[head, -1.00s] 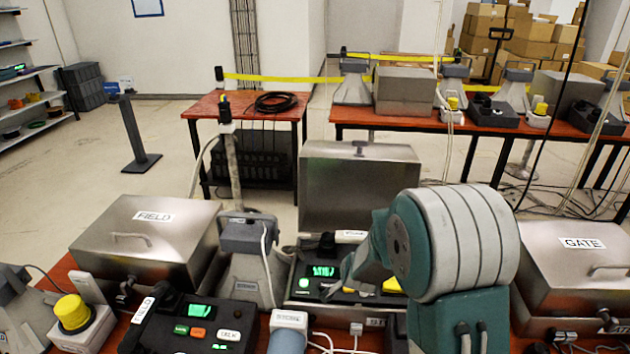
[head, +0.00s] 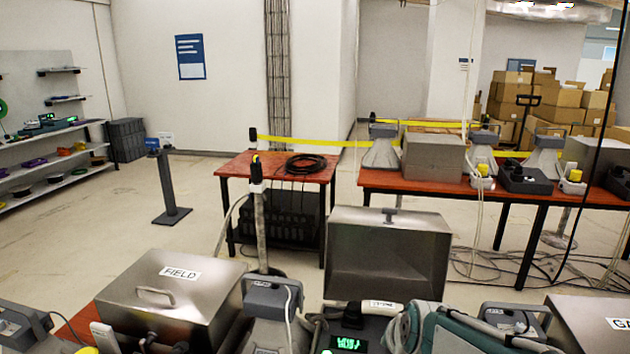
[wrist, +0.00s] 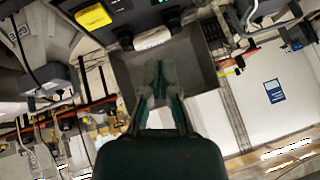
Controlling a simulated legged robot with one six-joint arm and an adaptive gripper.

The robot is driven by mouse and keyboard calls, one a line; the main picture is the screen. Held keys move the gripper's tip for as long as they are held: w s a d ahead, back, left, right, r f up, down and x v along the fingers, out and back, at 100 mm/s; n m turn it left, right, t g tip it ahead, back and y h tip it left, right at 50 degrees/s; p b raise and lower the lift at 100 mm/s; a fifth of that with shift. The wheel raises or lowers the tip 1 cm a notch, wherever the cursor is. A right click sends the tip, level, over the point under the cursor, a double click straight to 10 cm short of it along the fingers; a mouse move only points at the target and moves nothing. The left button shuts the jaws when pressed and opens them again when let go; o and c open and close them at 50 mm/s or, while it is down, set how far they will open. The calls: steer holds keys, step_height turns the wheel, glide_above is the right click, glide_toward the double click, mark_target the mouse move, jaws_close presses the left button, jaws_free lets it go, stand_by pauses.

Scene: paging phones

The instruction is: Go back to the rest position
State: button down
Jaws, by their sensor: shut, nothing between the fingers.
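My gripper (wrist: 158,68) is shut and empty in the wrist view, its dark green fingers together in front of the grey inside of an open metal lid (wrist: 203,70). My teal and grey arm shows low at the bottom edge of the head view, in front of the open metal box (head: 388,262); I cannot make out the gripper's tips there. A white handset (head: 382,308) lies at the front of that box, and it also shows in the wrist view (wrist: 152,39), apart from the fingers.
A closed metal box labelled FIELD (head: 180,290) stands left and another metal box (head: 590,325) right. Grey desk devices (head: 268,298) flank the open box. A red table with a black cable coil (head: 306,163) and a long red table (head: 455,186) stand behind.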

steer(key=s+d+r+n+g, duration=0.1)
steer(key=s+r+n, duration=0.1)
steer(key=s, duration=0.7)
steer(key=s+r+n, duration=0.2)
steer(key=s+r, duration=0.1)
steer(key=s, duration=0.6)
steer(key=shift+d+g+h, duration=0.4)
steer(key=shift+s, duration=0.1)
